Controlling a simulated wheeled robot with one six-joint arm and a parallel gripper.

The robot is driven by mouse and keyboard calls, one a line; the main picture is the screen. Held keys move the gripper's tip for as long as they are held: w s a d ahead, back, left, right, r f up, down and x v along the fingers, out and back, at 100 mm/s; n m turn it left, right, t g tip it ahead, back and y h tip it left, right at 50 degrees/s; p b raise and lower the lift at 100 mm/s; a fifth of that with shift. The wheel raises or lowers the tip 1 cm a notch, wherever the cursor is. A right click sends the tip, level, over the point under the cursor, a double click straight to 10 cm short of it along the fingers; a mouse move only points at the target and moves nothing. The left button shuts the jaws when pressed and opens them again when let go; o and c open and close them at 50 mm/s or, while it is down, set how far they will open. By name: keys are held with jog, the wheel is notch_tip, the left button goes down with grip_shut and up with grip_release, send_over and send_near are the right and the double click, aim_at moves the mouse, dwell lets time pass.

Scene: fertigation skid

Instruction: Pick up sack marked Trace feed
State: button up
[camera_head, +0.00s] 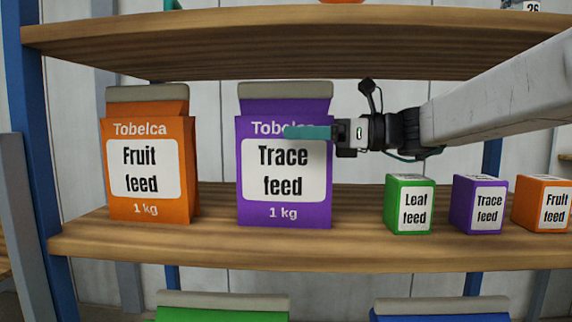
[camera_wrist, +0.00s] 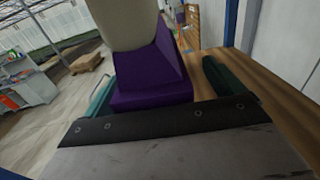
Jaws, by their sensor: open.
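The purple sack marked Trace feed (camera_head: 283,213) stands upright on the middle shelf, with a grey folded top. My gripper (camera_head: 300,132) reaches in from the right at the height of the sack's upper part. One teal finger shows in front of the sack, covering part of its brand name; the other finger is hidden in the head view. In the wrist view the purple sack (camera_wrist: 150,80) with its pale top lies between the two spread teal fingers of my gripper (camera_wrist: 163,88). The jaws are open. I cannot tell whether either finger touches the sack.
An orange Fruit feed sack (camera_head: 149,208) stands to the left. Small boxes stand right on the same shelf (camera_head: 340,252): green Leaf feed (camera_head: 409,204), purple Trace feed (camera_head: 479,204) and orange Fruit feed (camera_head: 544,204). An upper shelf (camera_head: 250,50) is overhead. Green and blue sack tops show below.

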jog(key=c, duration=1.8)
jog(key=shift+r, duration=0.1)
grip_shut()
